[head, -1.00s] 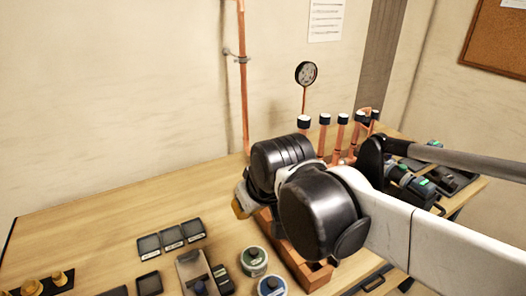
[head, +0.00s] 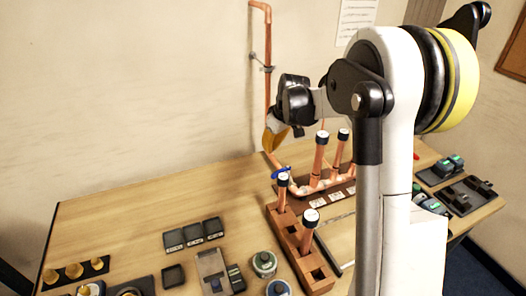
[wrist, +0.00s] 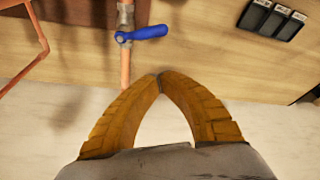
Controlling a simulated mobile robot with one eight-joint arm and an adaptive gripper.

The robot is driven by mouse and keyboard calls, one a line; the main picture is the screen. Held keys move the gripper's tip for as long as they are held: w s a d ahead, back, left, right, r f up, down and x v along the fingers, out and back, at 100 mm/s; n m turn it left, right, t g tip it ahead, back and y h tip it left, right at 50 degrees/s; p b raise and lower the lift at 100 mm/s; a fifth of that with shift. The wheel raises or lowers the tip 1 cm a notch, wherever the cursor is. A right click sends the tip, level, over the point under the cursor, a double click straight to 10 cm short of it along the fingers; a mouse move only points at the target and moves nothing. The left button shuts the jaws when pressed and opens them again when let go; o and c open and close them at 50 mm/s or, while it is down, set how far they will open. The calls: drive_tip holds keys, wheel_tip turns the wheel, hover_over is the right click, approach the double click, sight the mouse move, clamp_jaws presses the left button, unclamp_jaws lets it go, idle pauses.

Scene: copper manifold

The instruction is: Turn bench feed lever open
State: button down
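The bench feed lever is a blue handle (wrist: 147,32) on a valve fitting of the copper feed pipe (wrist: 125,68). In the wrist view it points right, roughly crosswise to the pipe. In the head view my gripper (head: 270,146) is near the feed pipe, above the lever.
A wooden rack (head: 292,240) with upright copper tubes stands in front of the manifold. Black trays (head: 193,234), round tins (head: 264,264) and brass fittings (head: 74,270) lie on the bench. My arm hides part of the right side.

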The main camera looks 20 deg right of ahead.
sight(281, 171)
wheel_tip(281, 171, down, 10)
drive_tip(key=d+b, duration=0.1)
drive_tip(key=b, duration=0.1)
drive_tip(key=shift+r, duration=0.15)
idle(0.4)
